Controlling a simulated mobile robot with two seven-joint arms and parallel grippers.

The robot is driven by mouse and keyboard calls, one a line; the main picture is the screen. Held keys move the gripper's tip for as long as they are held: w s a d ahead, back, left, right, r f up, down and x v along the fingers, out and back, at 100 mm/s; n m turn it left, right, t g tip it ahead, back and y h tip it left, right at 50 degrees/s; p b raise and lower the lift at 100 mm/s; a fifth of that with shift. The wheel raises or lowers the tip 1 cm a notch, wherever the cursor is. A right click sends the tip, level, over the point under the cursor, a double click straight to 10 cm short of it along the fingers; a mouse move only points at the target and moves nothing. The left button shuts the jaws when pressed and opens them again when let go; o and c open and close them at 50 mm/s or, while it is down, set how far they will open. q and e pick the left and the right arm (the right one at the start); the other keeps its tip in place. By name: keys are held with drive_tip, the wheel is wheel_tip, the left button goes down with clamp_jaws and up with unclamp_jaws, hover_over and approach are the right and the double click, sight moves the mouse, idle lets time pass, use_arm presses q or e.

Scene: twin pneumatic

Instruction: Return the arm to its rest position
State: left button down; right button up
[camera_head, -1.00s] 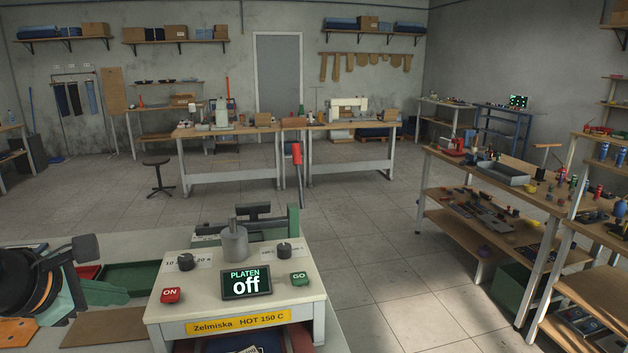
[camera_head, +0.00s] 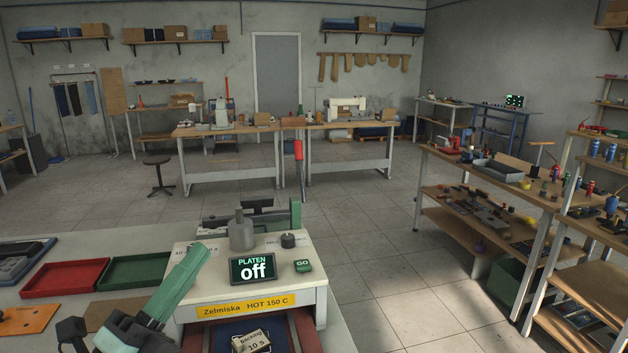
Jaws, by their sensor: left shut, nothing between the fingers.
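My left gripper (camera_head: 182,278) is at the lower left in the head view. Its green fingers are shut and empty, pointing up and to the right. They overlap the left front corner of the Zelmiska press (camera_head: 230,312) in the picture and hide the place of its red button and left dial. I cannot tell whether they touch the press. Its display (camera_head: 253,269) reads "PLATEN off". A green GO button (camera_head: 303,266) and a black dial (camera_head: 288,240) show on the right of its top. My right gripper is not in view.
A red tray (camera_head: 28,294) and a green tray (camera_head: 112,284) lie left of the press. A card reading "backing 10 s" (camera_head: 250,343) is in the opening under the press. A shelved bench (camera_head: 440,160) stands at the right, with clear floor (camera_head: 370,225) between.

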use_arm(q)
drive_tip(key=a+f+n+g+y, duration=0.2)
drive_tip(key=a+f+n+y, duration=0.3)
drive_tip(key=f+n+y, duration=0.4)
drive_tip(key=a+f+n+g+y, duration=0.3)
drive_tip(key=a+f+n+y, duration=0.35)
drive_tip(key=f+n, duration=0.45)
drive_tip(key=s+d+f+n+g+h, duration=0.1)
drive_tip(key=s+d+f+n+g, duration=0.15)
drive_tip(key=s+f+g, duration=0.55)
drive_tip(key=s+d+f+n+g+h, duration=0.2)
drive_tip(key=s+d+f+g, duration=0.15)
drive_tip(key=s+f, duration=0.85)
drive_tip(key=w+d+f+t, duration=0.2)
drive_tip(key=f, duration=0.3)
drive_tip(key=w+d+f+t+h, duration=0.1)
drive_tip(key=w+f+t, duration=0.1)
drive_tip(key=f, duration=0.3)
drive_tip(key=shift+w+d+t, duration=0.15)
drive_tip(key=shift+d+t, duration=0.2)
drive_tip(key=shift+t, duration=0.3)
drive_tip(key=shift+h, duration=0.25)
